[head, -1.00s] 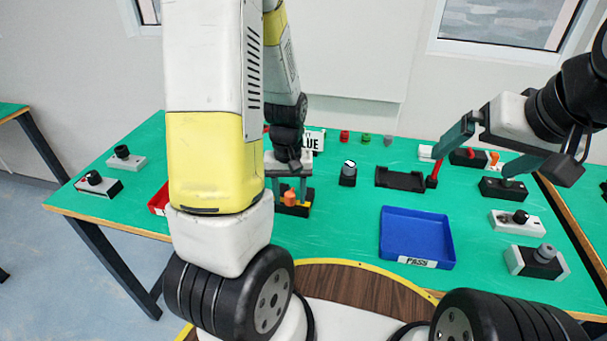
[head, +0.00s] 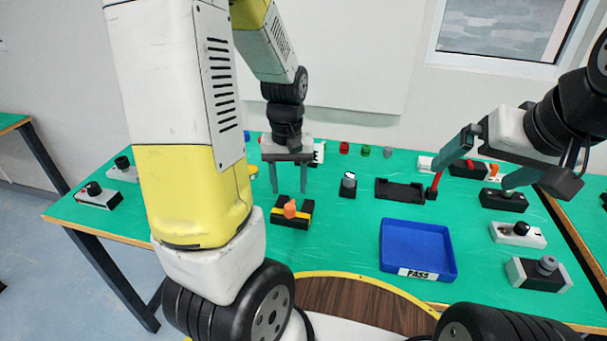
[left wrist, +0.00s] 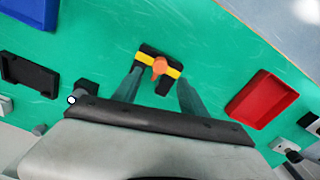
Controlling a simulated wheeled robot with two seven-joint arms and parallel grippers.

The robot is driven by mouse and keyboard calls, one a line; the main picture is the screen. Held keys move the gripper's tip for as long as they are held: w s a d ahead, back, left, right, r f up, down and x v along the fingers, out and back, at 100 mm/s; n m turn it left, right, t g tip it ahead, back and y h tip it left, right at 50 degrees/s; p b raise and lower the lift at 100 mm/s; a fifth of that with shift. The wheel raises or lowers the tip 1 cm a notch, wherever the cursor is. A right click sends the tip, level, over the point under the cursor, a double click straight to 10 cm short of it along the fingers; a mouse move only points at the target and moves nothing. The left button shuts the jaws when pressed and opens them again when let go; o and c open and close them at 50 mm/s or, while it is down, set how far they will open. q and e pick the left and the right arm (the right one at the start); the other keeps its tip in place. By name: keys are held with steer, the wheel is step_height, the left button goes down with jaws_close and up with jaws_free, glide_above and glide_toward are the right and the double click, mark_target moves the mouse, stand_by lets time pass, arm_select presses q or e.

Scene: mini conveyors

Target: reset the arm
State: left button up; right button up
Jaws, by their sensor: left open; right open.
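My left gripper (head: 289,178) is open and empty above the green table, behind a black and yellow block with an orange knob (head: 291,211). In the left wrist view the same block (left wrist: 148,53) lies on the table beyond and between the open fingertips, apart from them. My right gripper (head: 490,166) is open at the right side, above the table near a dark block (head: 504,201). My left arm hides part of the table's left side.
A blue PASS tray (head: 418,224) sits at the table's front right. A red tray (left wrist: 264,100) shows in the left wrist view. A black empty holder (head: 399,190), a grey-knobbed block (head: 348,186) and several switch blocks (head: 518,234) stand around. The centre is partly clear.

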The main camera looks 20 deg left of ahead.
arm_select(q)
steer(key=s+d+r+m+t+h, duration=0.1)
steer(key=s+d+r+m+t, duration=0.1)
steer(key=s+r, duration=0.3)
steer(key=s+d+r+m+t+h, duration=0.1)
steer(key=s+d+r+t, duration=0.3)
steer(key=r, duration=0.9)
steer(key=shift+s+r+m, duration=0.2)
steer(key=shift+s+m, duration=0.25)
steer(key=shift+m, duration=0.05)
steer(key=shift+c, duration=0.2)
